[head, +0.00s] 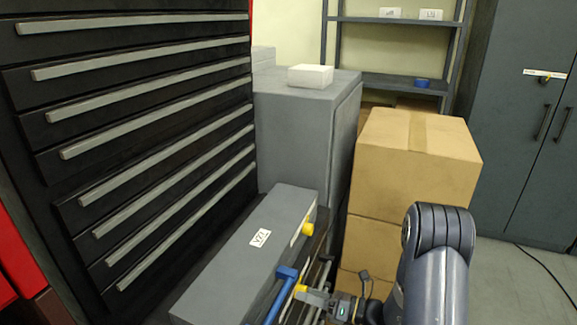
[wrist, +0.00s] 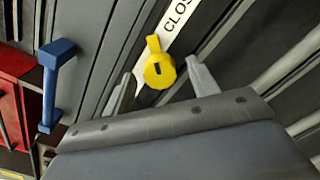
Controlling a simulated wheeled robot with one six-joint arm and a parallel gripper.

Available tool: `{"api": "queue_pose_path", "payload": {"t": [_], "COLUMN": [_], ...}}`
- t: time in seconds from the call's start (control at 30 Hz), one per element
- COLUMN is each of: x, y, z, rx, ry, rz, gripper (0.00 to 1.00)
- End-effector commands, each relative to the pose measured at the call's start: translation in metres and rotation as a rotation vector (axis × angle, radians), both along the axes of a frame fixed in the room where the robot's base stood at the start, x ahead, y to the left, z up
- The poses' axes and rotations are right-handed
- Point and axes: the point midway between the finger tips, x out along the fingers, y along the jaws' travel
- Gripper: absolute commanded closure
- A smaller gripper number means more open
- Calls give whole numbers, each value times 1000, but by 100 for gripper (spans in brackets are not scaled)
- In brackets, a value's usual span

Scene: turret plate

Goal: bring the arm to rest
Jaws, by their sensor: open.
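My gripper (head: 318,298) is low in the head view, in front of the grey box marked V21 (head: 235,265). In the wrist view its two fingers (wrist: 160,72) are spread apart. A yellow knob (wrist: 159,68) with a dark slot shows between them, beside a white strip reading "CLOS". I cannot tell whether the fingers touch it. A blue handle (wrist: 54,85) is left of the fingers and also shows in the head view (head: 281,293). A second yellow knob (head: 308,229) is on the box's far end.
A black drawer cabinet (head: 140,125) with grey handles fills the left. Stacked cardboard boxes (head: 415,165) stand close behind my arm. A grey cabinet (head: 305,120) is behind the box. Open floor (head: 510,275) lies at right, with a black cable.

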Motion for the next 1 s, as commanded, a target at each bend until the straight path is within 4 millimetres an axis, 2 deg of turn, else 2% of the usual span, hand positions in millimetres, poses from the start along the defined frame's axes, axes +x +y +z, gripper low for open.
{"api": "queue_pose_path", "payload": {"t": [0.6, 0.83, 1.0], "x": [0, 0, -2], "y": [0, 0, -5], "z": [-4, -3, 1], "rx": [-212, -266, -276], "ry": [-517, -649, -672], "rz": [0, 0, -2], "gripper": [44, 44, 44]}}
